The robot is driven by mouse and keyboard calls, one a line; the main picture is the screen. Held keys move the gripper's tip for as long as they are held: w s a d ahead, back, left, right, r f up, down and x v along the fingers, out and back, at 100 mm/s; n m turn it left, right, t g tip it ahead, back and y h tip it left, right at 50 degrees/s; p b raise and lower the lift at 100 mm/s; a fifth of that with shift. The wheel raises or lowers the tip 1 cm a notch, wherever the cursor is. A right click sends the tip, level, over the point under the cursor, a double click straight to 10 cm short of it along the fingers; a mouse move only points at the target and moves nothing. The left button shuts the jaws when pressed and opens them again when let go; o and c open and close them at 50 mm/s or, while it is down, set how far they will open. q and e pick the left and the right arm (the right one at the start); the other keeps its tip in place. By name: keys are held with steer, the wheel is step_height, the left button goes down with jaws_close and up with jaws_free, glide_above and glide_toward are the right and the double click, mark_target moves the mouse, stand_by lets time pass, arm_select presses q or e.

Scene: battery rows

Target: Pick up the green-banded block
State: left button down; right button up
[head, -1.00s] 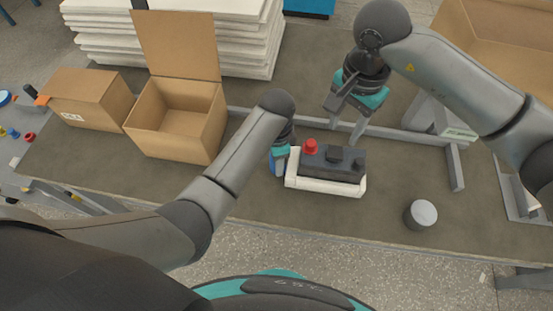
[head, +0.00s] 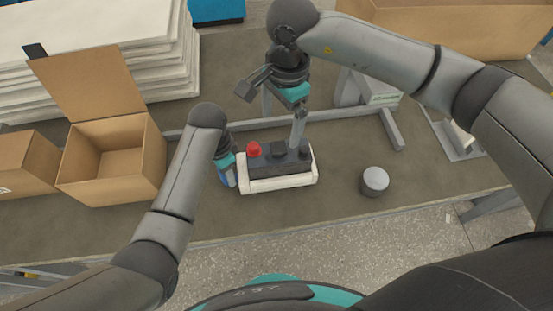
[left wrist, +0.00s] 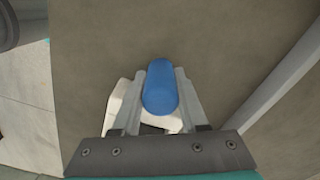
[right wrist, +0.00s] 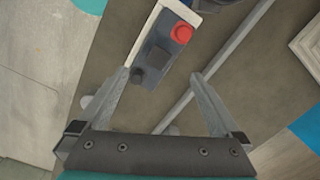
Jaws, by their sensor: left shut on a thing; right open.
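No green band shows clearly on any block in these views. My left gripper (left wrist: 160,95) is shut on a blue cylinder (left wrist: 160,85), beside the left end of a white tray (head: 284,185). The cylinder also shows in the head view (head: 227,179). A dark block (head: 270,165) with a red knob (head: 253,149) and two dark knobs lies in the tray. My right gripper (head: 298,135) is open and empty over the block's right end. In the right wrist view the block (right wrist: 157,57) lies ahead of the open fingers (right wrist: 160,82).
A grey cylinder (head: 374,182) stands on the table right of the tray. An open carton (head: 112,165) stands at left. A grey metal frame (head: 393,130) lies behind. White sheets (head: 150,50) are stacked at the back left. Bare table lies in front of the tray.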

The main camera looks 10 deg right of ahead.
mark_target(277, 146)
steer(key=m, duration=0.5)
steer(key=shift+w+d+f+y, duration=0.1)
steer(key=shift+d+f+y, duration=0.1)
steer(key=shift+y, duration=0.2)
steer(key=f, duration=0.4)
steer(key=a+f, duration=0.1)
steer(key=f, duration=0.1)
steer(key=shift+f, duration=0.3)
steer(key=shift+s+a+f, duration=0.1)
steer(key=shift+f, duration=1.25)
steer(key=shift+s+f, duration=0.1)
steer(key=shift+f, duration=1.25)
jaws_close()
steer(key=shift+w+r, duration=0.15)
steer(key=shift+r, duration=0.05)
